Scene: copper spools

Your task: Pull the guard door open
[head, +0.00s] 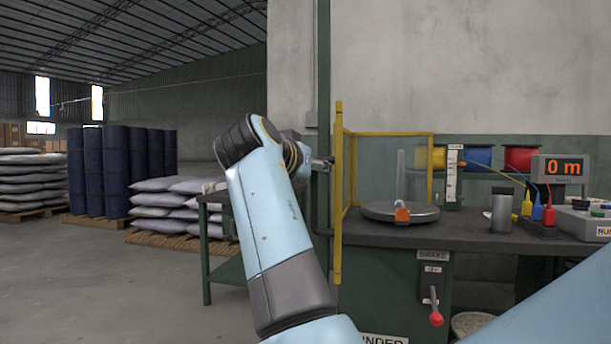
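The guard door (338,215) shows as a tall yellow bar, seen nearly edge-on, standing at the left front of the bench and reaching below its top. Thinner yellow guard framing (390,133) runs behind it around the turntable.
A round turntable (400,212) with an orange block is on the dark bench (450,232). A red-handled brake lever (435,318) is on the bench front. A green side table (225,270) stands left.

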